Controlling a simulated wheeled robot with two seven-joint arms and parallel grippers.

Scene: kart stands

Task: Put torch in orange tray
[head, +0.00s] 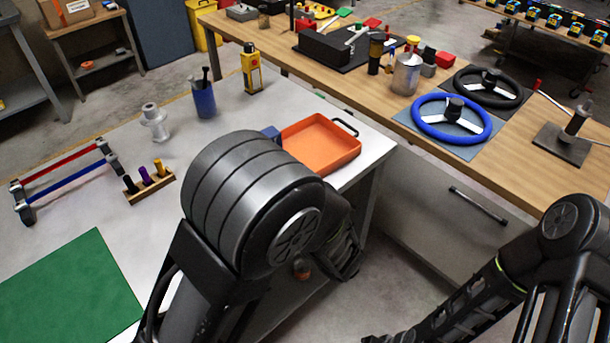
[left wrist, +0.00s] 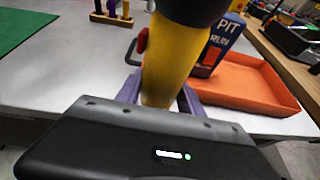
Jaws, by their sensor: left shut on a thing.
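The orange tray (head: 335,158) lies on the grey table near its right edge; my left arm covers part of it. In the left wrist view the tray (left wrist: 262,98) is behind the held thing. My left gripper (left wrist: 163,100) is shut on the torch (left wrist: 172,62), a yellow body with a black upper part, which stands close to upright in the jaws, in front of the tray in the picture. I cannot tell its height over the table. My left gripper is hidden behind my arm in the head view. My right gripper is out of view.
A blue box (left wrist: 226,45) with white lettering stands at the tray's left part; whether inside is unclear. The wooden bench (head: 540,165) holds steering wheels (head: 451,119).

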